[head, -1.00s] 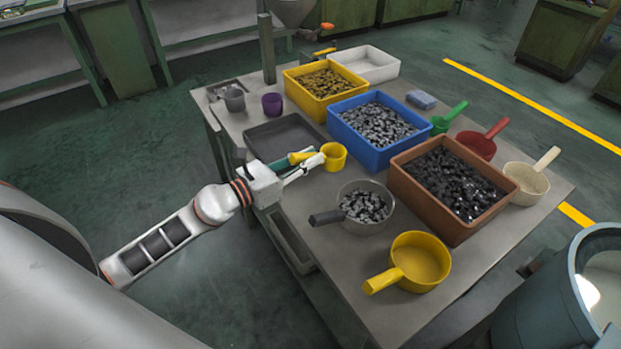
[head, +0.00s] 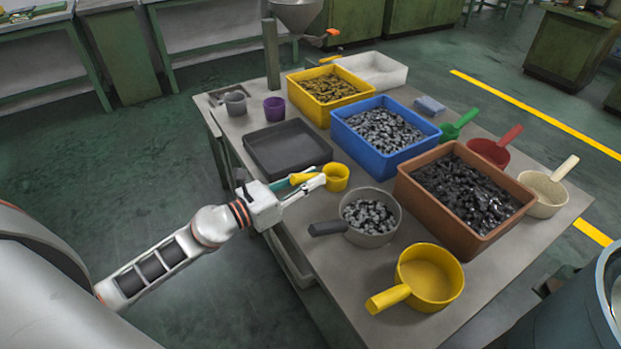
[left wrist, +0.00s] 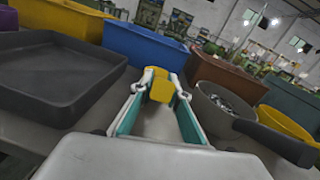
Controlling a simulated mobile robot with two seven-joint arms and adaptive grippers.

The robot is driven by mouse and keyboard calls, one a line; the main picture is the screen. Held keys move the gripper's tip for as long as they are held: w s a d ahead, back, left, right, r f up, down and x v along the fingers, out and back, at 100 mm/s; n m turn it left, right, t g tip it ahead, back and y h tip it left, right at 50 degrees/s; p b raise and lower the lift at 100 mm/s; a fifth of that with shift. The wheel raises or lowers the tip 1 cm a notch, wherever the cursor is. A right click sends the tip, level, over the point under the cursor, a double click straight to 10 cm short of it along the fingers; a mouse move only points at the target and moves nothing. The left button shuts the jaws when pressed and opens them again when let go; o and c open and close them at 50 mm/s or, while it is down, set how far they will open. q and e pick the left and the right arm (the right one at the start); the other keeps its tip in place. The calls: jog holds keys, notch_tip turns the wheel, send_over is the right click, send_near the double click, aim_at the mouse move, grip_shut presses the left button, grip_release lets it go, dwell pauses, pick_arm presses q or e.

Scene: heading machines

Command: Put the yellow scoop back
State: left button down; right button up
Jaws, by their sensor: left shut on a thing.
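A small yellow scoop (head: 337,176) is at the front-left part of the table, beside the dark grey tray. My left gripper (head: 312,182) is shut on its handle. In the left wrist view, the yellow handle (left wrist: 161,86) sits between the fingertips, which hide part of it; the cup is not clear there. I cannot tell whether the scoop touches the table. A larger yellow scoop (head: 428,276) stands near the front edge, its handle pointing left. My right gripper is not in view.
A grey pan of metal pieces (head: 368,216) stands right of the small scoop. The empty dark tray (head: 288,148) is behind it. Yellow (head: 312,104), blue (head: 361,148) and brown bins (head: 448,222) hold parts. Green, red and cream scoops stand along the far right side.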

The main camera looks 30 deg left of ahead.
pick_arm(q)
jog(key=c, duration=2)
grip_release()
jog(key=shift+f, duration=0.1)
jog(key=shift+o, duration=0.4)
